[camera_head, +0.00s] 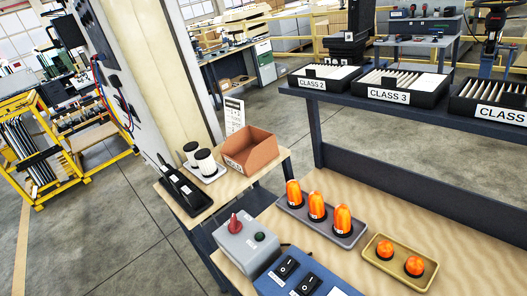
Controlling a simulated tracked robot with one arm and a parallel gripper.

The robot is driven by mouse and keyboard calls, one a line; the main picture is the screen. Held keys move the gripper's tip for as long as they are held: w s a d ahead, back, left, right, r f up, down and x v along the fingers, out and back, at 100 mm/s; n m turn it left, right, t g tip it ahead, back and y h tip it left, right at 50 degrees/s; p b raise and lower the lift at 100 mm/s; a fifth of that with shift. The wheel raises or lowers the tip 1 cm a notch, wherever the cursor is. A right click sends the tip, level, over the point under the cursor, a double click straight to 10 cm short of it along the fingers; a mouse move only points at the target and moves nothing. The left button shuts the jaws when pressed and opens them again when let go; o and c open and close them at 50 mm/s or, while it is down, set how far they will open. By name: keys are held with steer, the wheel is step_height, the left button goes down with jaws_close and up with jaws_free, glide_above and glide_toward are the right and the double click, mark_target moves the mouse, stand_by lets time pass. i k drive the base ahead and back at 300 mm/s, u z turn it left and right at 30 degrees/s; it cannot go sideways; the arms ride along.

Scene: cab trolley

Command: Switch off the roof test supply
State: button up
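A grey control box (246,244) stands at the left front of the wooden workbench. It has a red rotary knob (235,223) and a dark green round button or lamp (260,237) on top. A blue box (307,276) with two black rocker switches (287,267) stands beside it, cut off by the bottom edge. Their small labels are too small to read, so I cannot tell which is the roof test supply. The knob and rocker positions are not clear. My gripper is not in view.
A grey tray (346,240) holds three orange beacons (316,205); a yellow tray (422,281) holds two smaller orange domes (385,249). A side table carries an orange-brown bin (251,149), white cylinders (206,162) and a black holder (186,193). Black class-labelled boxes (403,88) line a raised shelf.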

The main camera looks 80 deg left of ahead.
mark_target(235, 226)
steer(key=z, duration=0.7)
steer(key=k, duration=1.15)
steer(key=u, duration=1.55)
steer(key=i, duration=1)
steer(key=z, duration=0.05)
